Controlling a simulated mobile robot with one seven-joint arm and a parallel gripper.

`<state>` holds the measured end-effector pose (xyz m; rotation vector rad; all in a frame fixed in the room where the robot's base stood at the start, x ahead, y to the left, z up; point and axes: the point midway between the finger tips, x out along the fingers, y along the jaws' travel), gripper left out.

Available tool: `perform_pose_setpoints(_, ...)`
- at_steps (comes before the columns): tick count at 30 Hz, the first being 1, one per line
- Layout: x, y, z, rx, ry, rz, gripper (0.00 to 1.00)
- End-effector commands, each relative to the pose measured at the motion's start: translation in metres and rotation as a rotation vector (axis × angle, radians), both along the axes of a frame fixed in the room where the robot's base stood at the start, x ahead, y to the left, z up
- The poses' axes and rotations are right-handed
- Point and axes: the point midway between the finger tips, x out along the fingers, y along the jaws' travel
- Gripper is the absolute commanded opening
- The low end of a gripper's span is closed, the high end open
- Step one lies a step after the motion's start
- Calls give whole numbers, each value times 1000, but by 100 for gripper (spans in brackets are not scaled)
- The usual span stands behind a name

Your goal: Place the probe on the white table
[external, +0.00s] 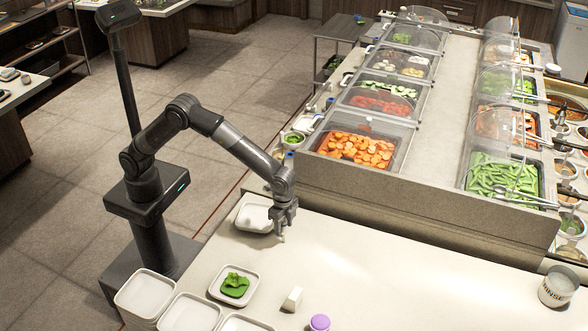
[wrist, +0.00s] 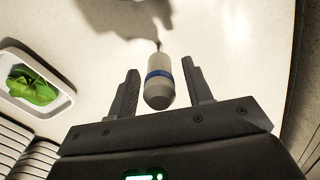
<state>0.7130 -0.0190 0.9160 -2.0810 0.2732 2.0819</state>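The probe (wrist: 159,82) is white with a blue band and a thin dark tip. In the wrist view it stands between the two fingers of my gripper (wrist: 160,82), tip towards the white table (wrist: 225,35). Narrow gaps show on both sides of it, so my gripper is open around it. In the external view my gripper (external: 284,222) is low over the white table (external: 400,265), near its back left edge. A small pale part of the probe (external: 282,238) shows below the fingers. Its tip appears at or near the tabletop; the exact contact is unclear.
An empty white tray (external: 252,226) is just left of my gripper. A tray with green leaves (external: 252,296) stands nearer the front. A small white block (external: 292,299), a purple-topped item (external: 319,322) and a RINSE container (external: 557,288) stand on the table. The food counter (external: 440,205) rises behind.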

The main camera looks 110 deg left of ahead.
Motion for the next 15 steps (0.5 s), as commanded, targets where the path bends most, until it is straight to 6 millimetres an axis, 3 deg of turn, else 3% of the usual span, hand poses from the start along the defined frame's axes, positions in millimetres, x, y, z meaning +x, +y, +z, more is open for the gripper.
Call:
perform_pose_setpoints(8, 0, 0, 2, 0, -1, 0, 47)
perform_pose_setpoints(11, 0, 0, 11, -1, -2, 0, 47)
perform_pose_setpoints(15, 1, 0, 37, -1, -4, 0, 47)
